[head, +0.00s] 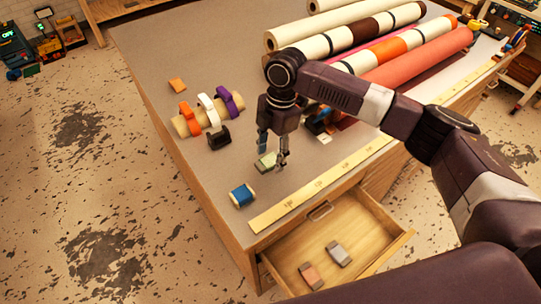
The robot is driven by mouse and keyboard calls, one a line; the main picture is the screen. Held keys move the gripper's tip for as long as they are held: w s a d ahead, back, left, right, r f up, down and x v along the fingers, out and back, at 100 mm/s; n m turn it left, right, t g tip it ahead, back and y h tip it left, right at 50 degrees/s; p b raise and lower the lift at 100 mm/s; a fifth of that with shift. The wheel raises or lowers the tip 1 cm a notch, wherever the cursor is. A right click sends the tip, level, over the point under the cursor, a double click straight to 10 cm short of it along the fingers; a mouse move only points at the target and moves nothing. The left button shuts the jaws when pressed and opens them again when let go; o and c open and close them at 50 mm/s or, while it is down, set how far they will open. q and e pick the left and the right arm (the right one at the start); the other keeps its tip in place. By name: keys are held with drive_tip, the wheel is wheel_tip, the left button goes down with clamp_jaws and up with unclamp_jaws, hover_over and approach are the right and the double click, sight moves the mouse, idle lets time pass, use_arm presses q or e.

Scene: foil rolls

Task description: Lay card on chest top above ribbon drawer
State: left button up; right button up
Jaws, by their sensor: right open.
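The chest's grey top (165,45) fills the middle of the head view. My right gripper (273,156) is open above its front part, with its fingers pointing down. A small pale green piece (265,161) shows at the fingers, partly hidden; I cannot tell whether they touch it. A flat orange piece (177,85) lies near the left edge of the top. I cannot tell which of these is the card. A blue spool, perhaps ribbon, (242,195) is near the front left corner. The front drawer (340,229) is pulled open. My left gripper is out of view.
A yellow ruler strip (320,190) runs along the front edge. A rod with orange, white and purple rings (206,110) lies on the left. Long rolls (345,35) cover the back right. Two small blocks (338,254) lie in the open drawer.

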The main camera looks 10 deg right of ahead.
sight(275, 157)
wheel_tip(275, 157, up, 12)
drive_tip(key=d+b, duration=0.1)
drive_tip(key=b, duration=0.1)
drive_tip(key=shift+w+d+f+b, duration=0.25)
drive_tip(key=shift+w+d+b, duration=0.05)
drive_tip(key=shift+w+b, duration=0.1)
drive_tip(key=shift+s, duration=0.1)
